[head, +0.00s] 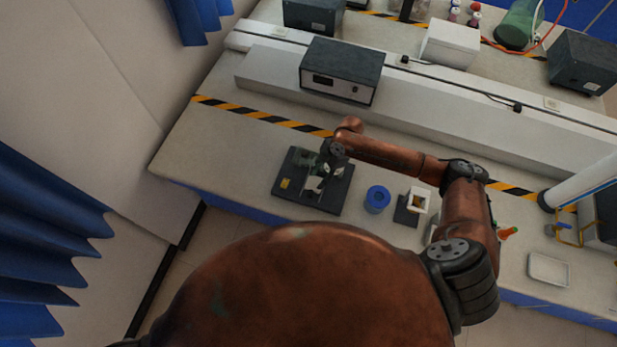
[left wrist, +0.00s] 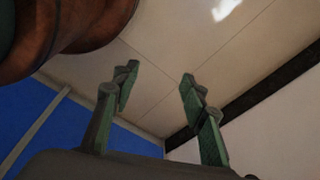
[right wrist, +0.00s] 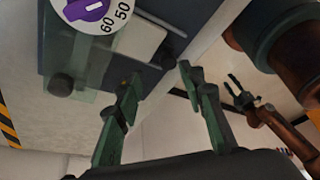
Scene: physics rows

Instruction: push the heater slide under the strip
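The dark base plate (head: 333,203) of the apparatus lies on the bench, with small light parts on it partly hidden by my right gripper (head: 324,172). In the right wrist view, a dark panel (right wrist: 52,35) carries a purple dial (right wrist: 88,9) marked 50 and 60. Beside it are a whitish block (right wrist: 138,38) and a translucent greenish strip (right wrist: 82,70). I cannot tell for sure which part is the heater slide. My right gripper (right wrist: 165,85) has its fingers apart with nothing between them, close to the panel edge. My left gripper (left wrist: 155,85) is open and empty, away from the apparatus.
A blue cylinder (head: 377,199) and a white block on a dark stand (head: 405,215) stand right of the plate. A grey instrument box (head: 342,68) sits on the raised shelf behind. A white tray (head: 549,269) lies far right. The bench left of the plate is clear.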

